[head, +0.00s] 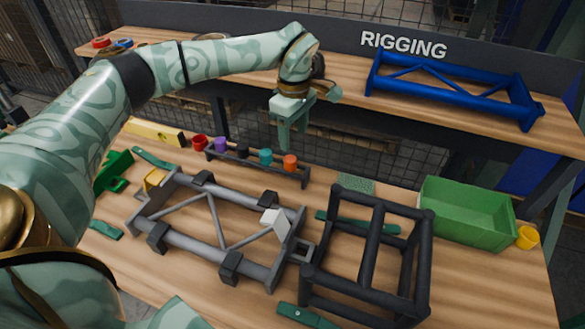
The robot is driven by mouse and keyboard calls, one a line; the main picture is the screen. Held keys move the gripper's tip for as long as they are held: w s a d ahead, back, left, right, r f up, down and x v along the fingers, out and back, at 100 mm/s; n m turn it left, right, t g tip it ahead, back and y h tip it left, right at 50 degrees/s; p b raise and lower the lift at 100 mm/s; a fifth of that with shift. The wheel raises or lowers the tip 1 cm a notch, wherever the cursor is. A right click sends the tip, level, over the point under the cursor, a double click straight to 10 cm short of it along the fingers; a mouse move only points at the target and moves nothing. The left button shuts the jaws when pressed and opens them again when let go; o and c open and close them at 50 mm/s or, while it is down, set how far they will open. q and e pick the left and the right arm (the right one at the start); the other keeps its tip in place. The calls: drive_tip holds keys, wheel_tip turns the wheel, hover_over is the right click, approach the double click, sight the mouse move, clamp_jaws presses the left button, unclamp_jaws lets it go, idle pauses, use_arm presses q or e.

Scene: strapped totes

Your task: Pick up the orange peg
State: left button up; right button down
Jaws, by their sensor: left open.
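The orange peg (290,161) stands at the right end of a dark rack (258,168) on the wooden workbench. My left gripper (291,140) is open and points down. In the head view its fingertips show just above the orange peg, apart from it. How far they are in depth is hard to tell. No peg is between the fingers. My right gripper is not in view.
A grey frame (190,236) and a black frame (372,225) stand in front of the rack. A green bin (465,212) and a yellow cup (527,237) are at the right. A blue frame (453,88) lies on the back shelf.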

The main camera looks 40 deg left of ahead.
sight(290, 158)
use_arm(q)
wheel_tip(290, 158, down, 3)
drive_tip(key=shift+r, duration=0.15)
drive_tip(key=f+b, duration=0.1)
drive_tip(key=f, duration=0.1)
drive_tip(key=f+b, duration=0.1)
drive_tip(key=a+f+b, duration=0.1)
drive_tip(key=f, duration=0.1)
drive_tip(key=shift+s+f, duration=0.1)
drive_tip(key=shift+f, duration=0.2)
drive_tip(key=shift+r, duration=0.15)
drive_tip(key=c, duration=1.1)
